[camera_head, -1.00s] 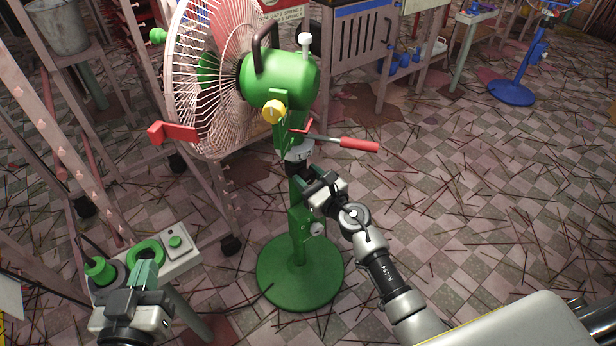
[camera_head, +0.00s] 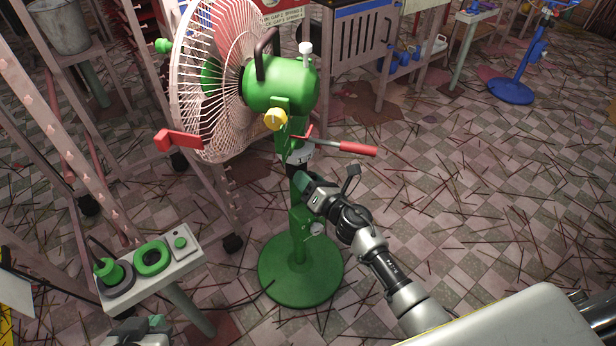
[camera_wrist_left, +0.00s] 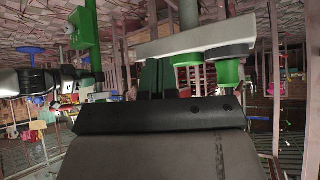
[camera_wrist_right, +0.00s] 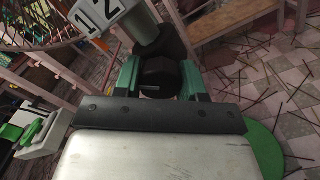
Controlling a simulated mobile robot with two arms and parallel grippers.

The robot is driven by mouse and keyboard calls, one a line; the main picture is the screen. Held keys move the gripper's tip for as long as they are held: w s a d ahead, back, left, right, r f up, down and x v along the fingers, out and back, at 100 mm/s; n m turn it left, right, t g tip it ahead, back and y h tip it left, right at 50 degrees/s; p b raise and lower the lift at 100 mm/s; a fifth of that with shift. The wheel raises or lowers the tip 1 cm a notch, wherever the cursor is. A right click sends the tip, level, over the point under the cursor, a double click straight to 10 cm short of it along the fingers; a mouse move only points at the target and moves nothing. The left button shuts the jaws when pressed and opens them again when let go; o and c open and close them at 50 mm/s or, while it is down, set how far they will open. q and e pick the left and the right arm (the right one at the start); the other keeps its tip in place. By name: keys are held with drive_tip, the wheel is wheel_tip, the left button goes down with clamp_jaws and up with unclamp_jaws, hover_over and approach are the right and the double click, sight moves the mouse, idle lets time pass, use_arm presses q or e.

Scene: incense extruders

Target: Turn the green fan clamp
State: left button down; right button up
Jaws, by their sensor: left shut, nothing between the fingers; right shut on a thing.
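The green fan (camera_head: 281,82) stands on a round green base (camera_head: 300,272), with a white wire cage at its left. A black clamp part (camera_wrist_right: 158,72) sits on its column below a white dial marked 1 and 2 (camera_wrist_right: 98,14). My right gripper (camera_head: 300,184) is shut on this black part, its green-tipped fingers (camera_wrist_right: 158,80) on either side. The gripper hides much of the clamp in the head view. My left gripper (camera_head: 157,323) is shut and empty at the bottom left, below the white control stand; its closed fingers (camera_wrist_left: 158,78) show in the left wrist view.
A red-handled lever (camera_head: 357,148) and a yellow knob (camera_head: 276,119) stick out from the fan above my right gripper. The white control stand (camera_head: 185,262) with green buttons is at the left. A pink frame stands behind. The floor at right is open, with scattered sticks.

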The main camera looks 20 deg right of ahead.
drive_tip(key=m+p, duration=0.2)
drive_tip(key=m, duration=0.4)
drive_tip(key=shift+r, duration=0.1)
use_arm(q)
drive_tip(key=s+a+f+g+y+p, duration=0.1)
drive_tip(key=s+a+g, duration=0.1)
drive_tip(key=s+g, duration=0.3)
drive_tip(key=shift+s+a, duration=0.25)
drive_tip(key=shift+s, duration=0.95)
use_arm(e)
drive_tip(key=shift+m, duration=1.8)
drive_tip(key=o, duration=0.9)
use_arm(q)
drive_tip(key=shift+w+d+f+g+p, duration=0.15)
drive_tip(key=shift+w+f+p, duration=0.15)
drive_tip(key=shift+f+p, duration=0.25)
drive_tip(key=shift+w+a+f+g+p, duration=0.15)
drive_tip(key=shift+w+f+p, duration=0.15)
drive_tip(key=shift+f, duration=0.4)
use_arm(e)
drive_tip(key=v, duration=1)
drive_tip(key=shift+s+d, duration=0.15)
drive_tip(key=shift+s, duration=0.25)
